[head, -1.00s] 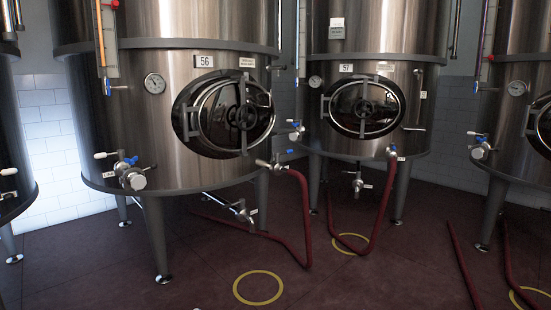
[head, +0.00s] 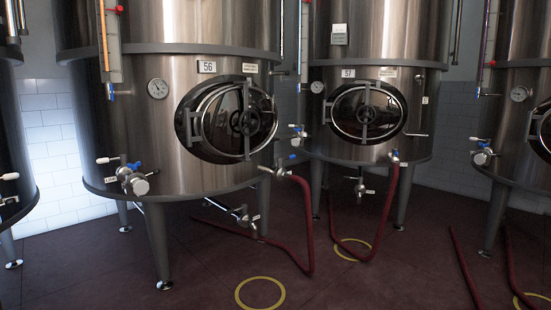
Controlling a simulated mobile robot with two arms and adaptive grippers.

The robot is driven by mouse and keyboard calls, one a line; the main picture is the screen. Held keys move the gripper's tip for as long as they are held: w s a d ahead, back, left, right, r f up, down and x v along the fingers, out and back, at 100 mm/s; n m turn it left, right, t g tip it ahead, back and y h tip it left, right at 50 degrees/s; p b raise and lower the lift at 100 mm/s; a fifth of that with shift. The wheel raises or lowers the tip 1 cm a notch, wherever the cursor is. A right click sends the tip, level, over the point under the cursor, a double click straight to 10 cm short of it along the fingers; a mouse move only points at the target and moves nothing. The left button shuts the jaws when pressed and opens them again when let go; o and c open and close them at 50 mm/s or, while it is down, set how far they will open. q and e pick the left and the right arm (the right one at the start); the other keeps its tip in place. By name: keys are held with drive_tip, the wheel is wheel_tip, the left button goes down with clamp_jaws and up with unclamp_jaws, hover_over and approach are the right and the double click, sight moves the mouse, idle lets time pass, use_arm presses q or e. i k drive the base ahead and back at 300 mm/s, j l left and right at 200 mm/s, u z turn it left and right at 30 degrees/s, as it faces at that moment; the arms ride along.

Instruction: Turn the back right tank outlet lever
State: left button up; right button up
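Several steel tanks stand in the head view. Tank 56 (head: 150,130) is the nearest, left of the middle. Tank 57 (head: 335,90) stands behind it to the right. Tank 57 has an outlet (head: 393,157) at its lower right with a red hose on it, and another valve (head: 360,187) below it. Tank 56 has an outlet (head: 277,170) at its right side with a red hose, and a valve with a blue lever (head: 133,168) at its left. I cannot tell which lever is the back right one. Neither of my grippers is in view.
Red hoses (head: 311,235) run down from the outlets and lie across the dark red floor. Yellow rings (head: 260,292) mark the floor. Tank legs (head: 157,245) stand on it. The floor at the front, between the tanks and me, looks clear apart from hoses.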

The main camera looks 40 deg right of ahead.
sight(288, 158)
drive_tip(key=i+l, duration=0.15)
drive_tip(key=l, duration=0.2)
drive_tip(key=i+l, duration=0.15)
drive_tip(key=l, duration=0.25)
drive_tip(key=i+l, duration=0.15)
drive_tip(key=l, duration=0.2)
drive_tip(key=i+l, duration=0.1)
drive_tip(key=l, duration=0.3)
drive_tip(key=i+l, duration=0.15)
drive_tip(key=l, duration=0.2)
drive_tip(key=i+l, duration=0.15)
drive_tip(key=l, duration=0.25)
drive_tip(key=i+l, duration=0.15)
drive_tip(key=l, duration=0.2)
drive_tip(key=i+l, duration=0.15)
drive_tip(key=l, duration=0.2)
drive_tip(key=i+l, duration=0.2)
drive_tip(key=l, duration=0.15)
drive_tip(key=i+l, duration=0.15)
drive_tip(key=l, duration=0.2)
drive_tip(key=i+l, duration=0.15)
drive_tip(key=l, duration=0.15)
drive_tip(key=i+l, duration=0.2)
drive_tip(key=l, duration=0.15)
drive_tip(key=i+l, duration=0.15)
drive_tip(key=l, duration=0.2)
drive_tip(key=i, duration=0.3)
